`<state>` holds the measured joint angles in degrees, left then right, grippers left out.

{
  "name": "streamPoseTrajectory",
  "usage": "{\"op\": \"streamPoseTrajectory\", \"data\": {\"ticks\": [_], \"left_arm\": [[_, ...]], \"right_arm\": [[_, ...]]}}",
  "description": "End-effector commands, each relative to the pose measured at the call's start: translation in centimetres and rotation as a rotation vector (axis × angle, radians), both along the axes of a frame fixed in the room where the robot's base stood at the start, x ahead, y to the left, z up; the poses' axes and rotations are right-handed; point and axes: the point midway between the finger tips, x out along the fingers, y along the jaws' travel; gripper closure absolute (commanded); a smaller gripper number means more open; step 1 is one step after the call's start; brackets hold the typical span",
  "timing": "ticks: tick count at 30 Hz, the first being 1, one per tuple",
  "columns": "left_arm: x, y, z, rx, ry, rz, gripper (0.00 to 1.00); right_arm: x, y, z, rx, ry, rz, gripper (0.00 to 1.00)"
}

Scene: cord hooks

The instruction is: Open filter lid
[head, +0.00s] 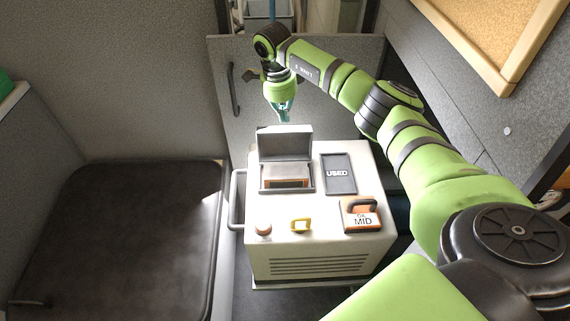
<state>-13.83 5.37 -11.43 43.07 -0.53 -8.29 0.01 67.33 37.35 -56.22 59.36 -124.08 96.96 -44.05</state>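The filter lid (285,142) is a grey panel at the back left of the top of a white machine (328,244). It stands raised at the rear of a grey-framed box, and the box is open towards me. An orange and pale filter (287,183) shows inside. My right gripper (283,118) points down just above and behind the raised lid's top edge, with teal fingertips. A small gap seems to lie between them, but contact is hard to judge. The fingers look close together, and their opening is too small to read. My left gripper is out of view.
A grey door (222,110) stands behind, a black-topped surface (120,235) left.

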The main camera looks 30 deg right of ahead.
Motion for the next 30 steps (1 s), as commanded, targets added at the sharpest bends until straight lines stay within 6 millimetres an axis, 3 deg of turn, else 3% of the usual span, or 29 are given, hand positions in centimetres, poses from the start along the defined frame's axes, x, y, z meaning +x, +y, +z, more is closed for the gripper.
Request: {"op": "streamPoseTrajectory", "data": {"ticks": [7,20,30], "left_arm": [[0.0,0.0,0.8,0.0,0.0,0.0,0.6],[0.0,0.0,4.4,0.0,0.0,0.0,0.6],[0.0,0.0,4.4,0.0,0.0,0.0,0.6]], "right_arm": [[0.0,0.1,1.0,0.0,0.0,0.0,1.0],[-0.2,0.7,5.2,-0.001,-0.001,0.0,1.0],[-0.2,0.7,5.2,0.0,0.0,0.0,1.0]]}}
